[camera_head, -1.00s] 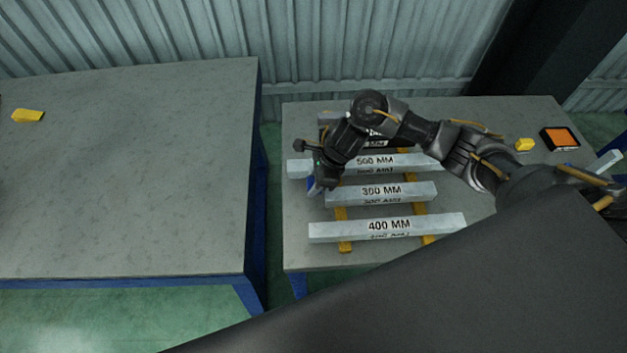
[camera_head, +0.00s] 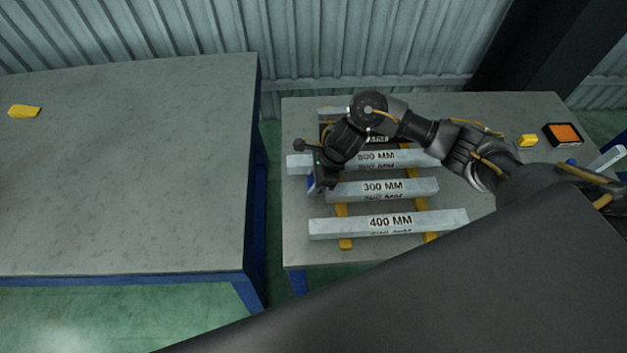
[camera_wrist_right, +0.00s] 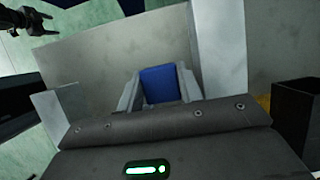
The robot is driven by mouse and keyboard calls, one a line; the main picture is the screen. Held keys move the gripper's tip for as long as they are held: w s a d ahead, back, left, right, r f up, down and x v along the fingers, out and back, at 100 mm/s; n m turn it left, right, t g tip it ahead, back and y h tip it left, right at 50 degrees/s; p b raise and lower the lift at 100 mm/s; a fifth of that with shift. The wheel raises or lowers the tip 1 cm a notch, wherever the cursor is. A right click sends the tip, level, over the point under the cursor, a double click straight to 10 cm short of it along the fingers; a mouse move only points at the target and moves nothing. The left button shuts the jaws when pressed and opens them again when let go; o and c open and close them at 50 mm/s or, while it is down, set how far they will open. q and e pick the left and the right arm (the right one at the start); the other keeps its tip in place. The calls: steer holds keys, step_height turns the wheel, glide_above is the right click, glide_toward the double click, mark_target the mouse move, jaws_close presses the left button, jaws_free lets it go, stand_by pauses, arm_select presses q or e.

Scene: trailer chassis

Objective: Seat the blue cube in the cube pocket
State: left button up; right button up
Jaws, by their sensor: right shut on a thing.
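A blue cube (camera_wrist_right: 160,85) is held between the two grey fingers of my right gripper (camera_wrist_right: 158,92) in the right wrist view. In the head view my right gripper (camera_head: 318,184) is above the left end of the steel bars, and a sliver of the blue cube (camera_head: 310,182) shows at its left side. I cannot make out the cube pocket in either view. A dark, pronged gripper-like shape (camera_wrist_right: 36,20) at the top left of the right wrist view looks like my left gripper; its state is unclear. The left gripper is absent from the head view.
Bars marked 500 MM (camera_head: 300,161), 300 MM (camera_head: 420,188) and 400 MM (camera_head: 330,228) lie across yellow supports on the right table (camera_head: 293,235). A yellow block (camera_head: 527,141) and a black-and-orange box (camera_head: 563,135) are at its back right. The left table (camera_head: 130,180) is mostly clear, with a yellow block (camera_head: 25,111).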

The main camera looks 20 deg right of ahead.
mark_target(311, 180)
steer(key=o, duration=0.7)
steer(key=shift+r, duration=0.1)
steer(key=shift+r, duration=0.15)
steer(key=r+p, duration=0.1)
steer(key=p, duration=0.1)
steer(key=shift+r+p, duration=0.35)
steer(key=shift+d+r+b, duration=0.35)
steer(key=shift+r+b, duration=0.2)
steer(key=shift+b, duration=0.05)
steer(key=v, duration=0.8)
steer(key=shift+d+r, duration=0.15)
steer(key=shift+v, duration=0.75)
steer(key=shift+c, duration=0.3)
